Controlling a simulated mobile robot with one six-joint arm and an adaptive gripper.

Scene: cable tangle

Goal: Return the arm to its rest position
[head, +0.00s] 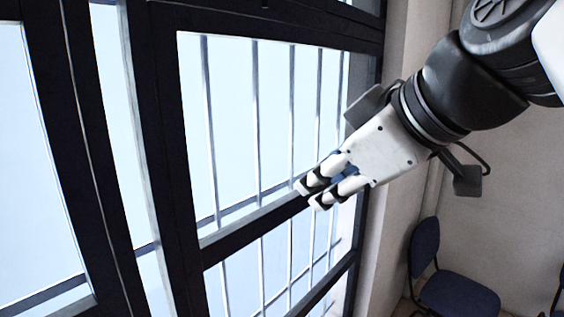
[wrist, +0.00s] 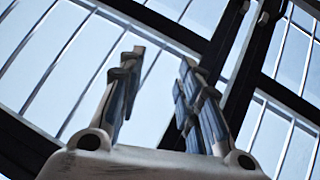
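My gripper (head: 310,194) is raised in the air in the head view, in front of the barred window and pointing down to the left. Its body is white with dark finger joints. In the wrist view my gripper (wrist: 162,62) has its two fingers apart, with only window and sky between them. It holds nothing. No cable shows in either view.
A dark-framed window (head: 190,160) with bars fills the left and middle. A blue chair (head: 455,295) stands at the lower right against a pale wall (head: 495,200). No table or work surface is in view.

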